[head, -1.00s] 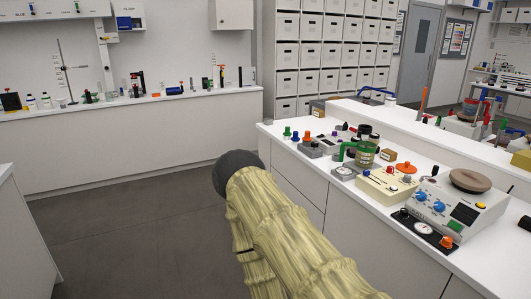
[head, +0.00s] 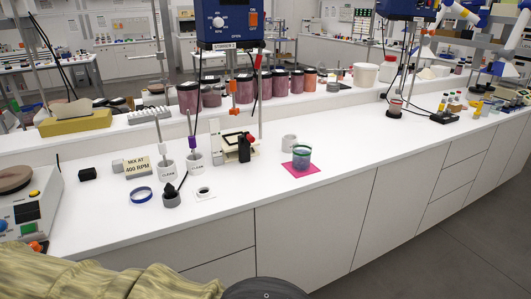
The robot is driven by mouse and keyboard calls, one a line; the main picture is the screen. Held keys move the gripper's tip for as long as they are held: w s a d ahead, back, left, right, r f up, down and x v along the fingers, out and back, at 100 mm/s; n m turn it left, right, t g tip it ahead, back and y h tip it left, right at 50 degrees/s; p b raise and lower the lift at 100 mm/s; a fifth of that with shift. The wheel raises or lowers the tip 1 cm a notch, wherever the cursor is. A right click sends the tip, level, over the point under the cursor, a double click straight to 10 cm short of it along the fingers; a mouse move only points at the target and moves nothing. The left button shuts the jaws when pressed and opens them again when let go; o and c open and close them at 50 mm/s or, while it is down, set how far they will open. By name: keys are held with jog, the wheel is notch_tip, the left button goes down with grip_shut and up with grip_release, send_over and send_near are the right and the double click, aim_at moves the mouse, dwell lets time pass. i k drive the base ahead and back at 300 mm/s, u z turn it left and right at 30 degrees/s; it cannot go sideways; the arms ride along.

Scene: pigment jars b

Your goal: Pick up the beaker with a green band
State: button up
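A small clear beaker with a green band (head: 301,157) stands upright on a pink square mat (head: 304,170) in the head view, near the front edge of the white counter, right of centre. The band is near its rim, and the lower part looks bluish-grey. Part of my sleeved arm crosses the bottom left, well in front of the counter and apart from the beaker. My gripper does not show in the view.
A small whitish cup (head: 289,142) stands just behind the beaker. A dark-and-cream device (head: 237,147) and a stirrer stand are to its left. Jars of dark red pigment (head: 190,97) line the raised shelf behind. The counter (head: 350,148) right of the beaker is clear.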

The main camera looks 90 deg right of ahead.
aim_at(302, 157)
jog(key=z, duration=2.65)
